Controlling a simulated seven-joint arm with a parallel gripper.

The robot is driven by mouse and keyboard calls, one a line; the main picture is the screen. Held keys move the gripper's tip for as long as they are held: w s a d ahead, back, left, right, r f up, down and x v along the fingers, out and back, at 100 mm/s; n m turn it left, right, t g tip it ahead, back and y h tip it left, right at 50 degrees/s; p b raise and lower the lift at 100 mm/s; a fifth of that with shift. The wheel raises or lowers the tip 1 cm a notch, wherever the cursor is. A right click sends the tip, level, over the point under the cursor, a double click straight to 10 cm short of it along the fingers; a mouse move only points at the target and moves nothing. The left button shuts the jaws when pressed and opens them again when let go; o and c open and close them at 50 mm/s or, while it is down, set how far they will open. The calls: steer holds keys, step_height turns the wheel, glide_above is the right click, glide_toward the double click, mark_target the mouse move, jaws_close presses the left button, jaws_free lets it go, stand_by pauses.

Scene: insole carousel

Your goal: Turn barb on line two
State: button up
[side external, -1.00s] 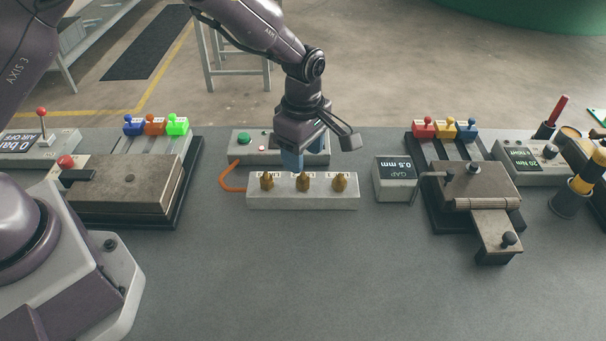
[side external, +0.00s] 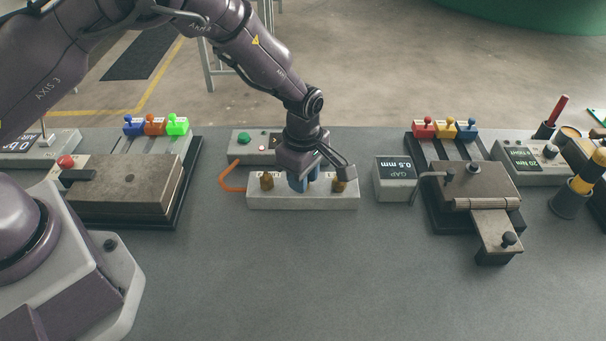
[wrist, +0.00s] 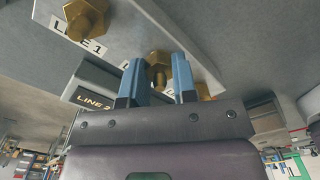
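The pale manifold block (side external: 285,202) bears three brass barbs in a row. The left barb (side external: 267,181) and the right barb (side external: 340,184) show in the side view; the middle barb is hidden there by my gripper (side external: 303,188). In the wrist view the middle barb (wrist: 159,66) stands between the two blue fingers of my gripper (wrist: 157,80), with a gap visible beside it. The fingers look open around it. The barb beside it on the left (wrist: 84,17) has a LINE 1 label; the middle barb's label is mostly hidden.
A box with a green button (side external: 243,139) stands behind the block; a box reading LINE 2 (wrist: 92,98) shows in the wrist view. An orange hose (side external: 229,180) curves at the block's left. A gap gauge box (side external: 396,181) stands to the right. The table in front is clear.

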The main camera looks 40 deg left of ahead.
steer(key=shift+m, duration=0.3)
steer(key=m, duration=0.3)
steer(key=shift+m, duration=0.3)
steer(key=m, duration=0.3)
steer(key=shift+m, duration=0.3)
steer(key=m, duration=0.4)
steer(key=shift+r+m, duration=0.1)
steer(key=shift+m, duration=0.2)
steer(key=m, duration=0.3)
steer(key=shift+m, duration=0.3)
steer(key=m, duration=1.2)
steer(key=shift+m, duration=0.4)
steer(key=shift+w, duration=0.1)
steer(key=o, duration=0.9)
